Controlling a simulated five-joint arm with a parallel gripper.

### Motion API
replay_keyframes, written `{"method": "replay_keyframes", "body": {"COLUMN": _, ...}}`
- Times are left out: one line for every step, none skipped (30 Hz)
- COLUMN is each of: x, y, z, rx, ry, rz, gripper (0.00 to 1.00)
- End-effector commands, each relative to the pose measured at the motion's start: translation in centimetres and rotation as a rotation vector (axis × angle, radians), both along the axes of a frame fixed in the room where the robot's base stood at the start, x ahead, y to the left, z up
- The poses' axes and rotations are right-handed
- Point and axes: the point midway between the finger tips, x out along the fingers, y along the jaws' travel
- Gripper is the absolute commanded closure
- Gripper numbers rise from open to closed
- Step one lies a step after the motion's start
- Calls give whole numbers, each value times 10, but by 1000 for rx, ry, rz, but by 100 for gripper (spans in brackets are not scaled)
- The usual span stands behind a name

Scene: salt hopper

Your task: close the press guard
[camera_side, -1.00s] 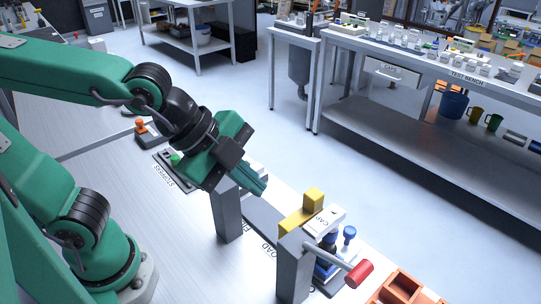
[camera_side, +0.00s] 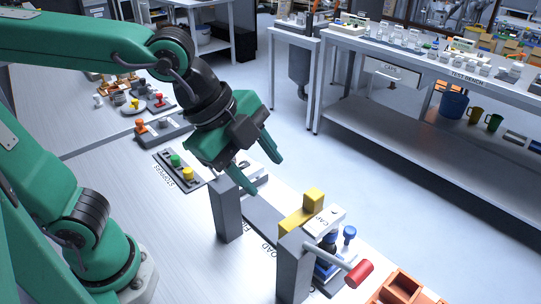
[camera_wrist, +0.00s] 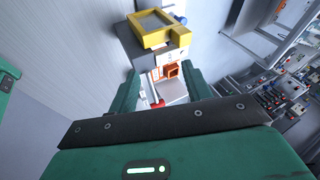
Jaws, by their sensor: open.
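The press has two grey posts, the nearer one (camera_side: 294,268) carrying a yellow piece (camera_side: 313,198) that looks like the guard. The wrist view shows a yellow frame (camera_wrist: 186,37) around a grey pane at the top, beyond my fingers. I cannot tell how far open or shut the guard stands. A white block marked CAP (camera_side: 322,219) sits beside the yellow piece. A red-ended lever (camera_side: 359,273) sticks out at the right. My gripper (camera_side: 266,176) is open and empty, above and left of the yellow piece, apart from it. It also shows in the wrist view (camera_wrist: 163,88).
A stopper rack (camera_side: 178,171) with green and yellow knobs lies left of the far post (camera_side: 228,212). Blue-topped parts (camera_side: 349,235) stand beside the press. An orange tray (camera_side: 402,290) is at the lower right. The test bench (camera_side: 440,65) stands across an open floor.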

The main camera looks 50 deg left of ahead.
Motion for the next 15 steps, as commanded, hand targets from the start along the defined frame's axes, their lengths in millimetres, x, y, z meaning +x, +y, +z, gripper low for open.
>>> {"method": "replay_keyframes", "body": {"x": 7, "y": -3, "z": 0, "rx": 21, "ry": 23, "rz": -2, "gripper": 51}}
{"method": "replay_keyframes", "body": {"x": 11, "y": -5, "z": 0, "rx": 34, "ry": 37, "rz": -5, "gripper": 51}}
{"method": "replay_keyframes", "body": {"x": 16, "y": -7, "z": 0, "rx": 52, "ry": 56, "rz": -9, "gripper": 51}}
{"method": "replay_keyframes", "body": {"x": 19, "y": -8, "z": 1, "rx": 64, "ry": 69, "rz": -13, "gripper": 51}}
{"method": "replay_keyframes", "body": {"x": 23, "y": -10, "z": 1, "rx": 77, "ry": 83, "rz": -16, "gripper": 51}}
{"method": "replay_keyframes", "body": {"x": 28, "y": -12, "z": 0, "rx": 94, "ry": 103, "rz": -19, "gripper": 51}}
{"method": "replay_keyframes", "body": {"x": 32, "y": -13, "z": 0, "rx": 106, "ry": 117, "rz": -23, "gripper": 51}}
{"method": "replay_keyframes", "body": {"x": 36, "y": -15, "z": 0, "rx": 119, "ry": 132, "rz": -26, "gripper": 51}}
{"method": "replay_keyframes", "body": {"x": 41, "y": -16, "z": -1, "rx": 134, "ry": 150, "rz": -30, "gripper": 51}}
{"method": "replay_keyframes", "body": {"x": 45, "y": -18, "z": -2, "rx": 146, "ry": 165, "rz": -33, "gripper": 51}}
{"method": "replay_keyframes", "body": {"x": 48, "y": -19, "z": -3, "rx": 158, "ry": 181, "rz": -36, "gripper": 51}}
{"method": "replay_keyframes", "body": {"x": 54, "y": -21, "z": -4, "rx": 173, "ry": 200, "rz": -41, "gripper": 51}}
{"method": "replay_keyframes", "body": {"x": 57, "y": -22, "z": -5, "rx": 185, "ry": 214, "rz": -45, "gripper": 51}}
{"method": "replay_keyframes", "body": {"x": 61, "y": -24, "z": -6, "rx": 197, "ry": 230, "rz": -49, "gripper": 51}}
{"method": "replay_keyframes", "body": {"x": 66, "y": -26, "z": -8, "rx": 210, "ry": 250, "rz": -52, "gripper": 51}}
